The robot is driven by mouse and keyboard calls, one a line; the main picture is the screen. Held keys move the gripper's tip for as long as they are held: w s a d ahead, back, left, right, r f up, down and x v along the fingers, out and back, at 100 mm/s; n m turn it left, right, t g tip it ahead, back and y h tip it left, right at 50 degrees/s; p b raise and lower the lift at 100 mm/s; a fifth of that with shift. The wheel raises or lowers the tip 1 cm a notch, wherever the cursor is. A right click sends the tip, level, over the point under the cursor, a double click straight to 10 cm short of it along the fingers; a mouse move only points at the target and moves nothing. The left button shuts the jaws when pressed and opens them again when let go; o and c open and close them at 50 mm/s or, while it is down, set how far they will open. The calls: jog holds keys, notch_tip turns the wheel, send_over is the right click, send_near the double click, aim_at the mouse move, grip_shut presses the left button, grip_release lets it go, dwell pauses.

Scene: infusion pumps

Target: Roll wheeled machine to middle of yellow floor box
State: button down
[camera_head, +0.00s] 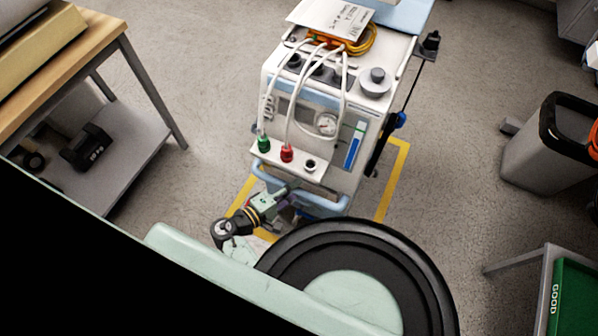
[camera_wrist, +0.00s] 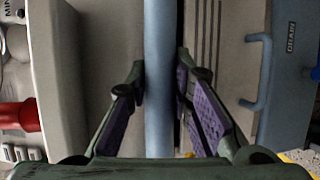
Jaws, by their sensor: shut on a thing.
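The wheeled machine (camera_head: 335,105) is a white and pale blue cart with gauges, white hoses and red and green fittings. It stands upright in front of me, over the yellow floor box (camera_head: 393,180). Yellow lines show at its right and at its front left; the far side of the box and the wheels are hidden. My gripper (camera_head: 287,191) is at the machine's blue front handle (camera_head: 327,204). In the wrist view my gripper (camera_wrist: 160,78) has its purple-padded fingers on both sides of the blue handle bar (camera_wrist: 158,30), shut on it.
A wooden-topped table (camera_head: 62,72) with a lower shelf (camera_head: 122,150) holding a dumbbell stands at left. A grey bin (camera_head: 540,165) and a stand with a green panel (camera_head: 573,300) are at right. Bare floor (camera_head: 195,60) lies on both sides of the machine.

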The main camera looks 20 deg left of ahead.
jog(key=shift+s, duration=1.25)
jog(key=c, duration=1.4)
grip_release()
jog(key=v, duration=1.2)
jog(key=shift+r, duration=0.1)
